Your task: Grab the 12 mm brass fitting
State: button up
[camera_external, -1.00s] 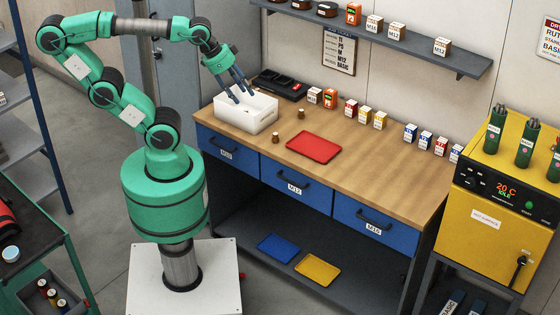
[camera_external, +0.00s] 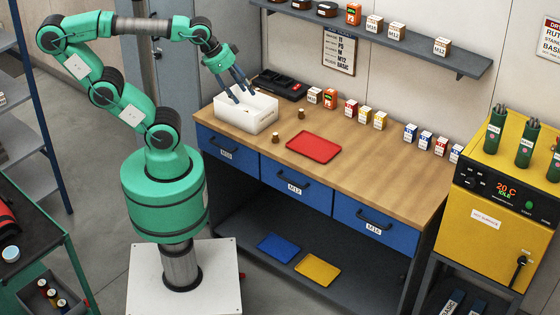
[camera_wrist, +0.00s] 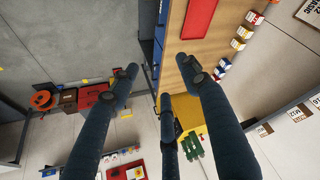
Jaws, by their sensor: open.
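Two small brown-brass fittings stand on the wooden bench top in the external view. One fitting (camera_external: 302,113) is right of the white bin (camera_external: 246,117), and the other fitting (camera_external: 276,137) is nearer the bench's front edge. I cannot tell from their size which is 12 mm. My three-fingered gripper (camera_external: 242,94) is open over the white bin, left of both fittings, its fingers pointing down and right. The bin's inside is partly hidden by the fingers. In the wrist view the spread fingers of my gripper (camera_wrist: 160,79) hold nothing, and neither fitting can be made out there.
A red tray (camera_external: 314,147) lies on the bench right of the fittings. Small labelled boxes (camera_external: 365,115) and a black case (camera_external: 280,84) line the back. A shelf (camera_external: 400,43) hangs above. A yellow oven (camera_external: 490,210) stands at the right. The bench's front right top is clear.

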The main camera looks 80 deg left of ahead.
jog(key=w+a+n+g+p, duration=0.1)
jog(key=w+a+n, duration=0.1)
jog(key=w+a, duration=0.3)
jog(key=w+a+n+g, duration=0.1)
jog(key=w+a, duration=0.1)
jog(key=w, duration=0.5)
jog(key=n+g+p, duration=0.2)
jog(key=n+g, duration=0.1)
jog(key=n, duration=0.4)
send_over(301, 110)
notch_tip(301, 110, down, 24)
jog(key=shift+r, duration=0.1)
jog(key=shift+f, duration=4.3)
jog(key=shift+f+b, duration=0.6)
jog(key=shift+f, duration=1.95)
